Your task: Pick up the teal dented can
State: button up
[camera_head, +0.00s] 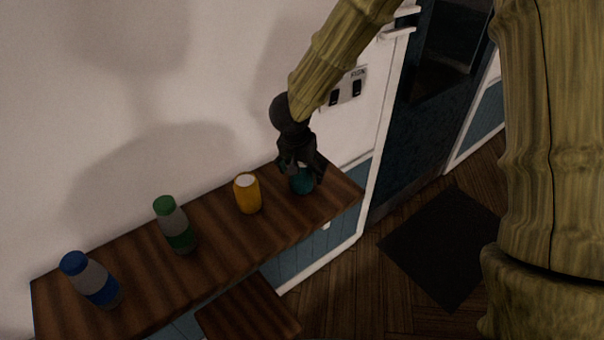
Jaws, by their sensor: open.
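The teal dented can (301,184) stands near the right end of a dark wooden shelf (215,233). Its upper part is largely hidden by my gripper (300,172). My gripper is black, points down and is open, with its fingers over and around the can's upper part. I cannot tell whether the fingers touch the can. The can's dent does not show clearly.
A yellow can (248,196) stands close to the left of the teal can. Further left are a green-capped bottle (175,226) and a blue-capped bottle (92,280). The white wall (110,150) rises behind the shelf. A switch plate (347,89) and a dark door (425,110) are at right.

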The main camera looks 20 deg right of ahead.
jog(key=shift+x, duration=1.8)
jog(key=shift+a, duration=0.1)
jog(key=shift+c, duration=0.4)
jog(key=c, duration=0.8)
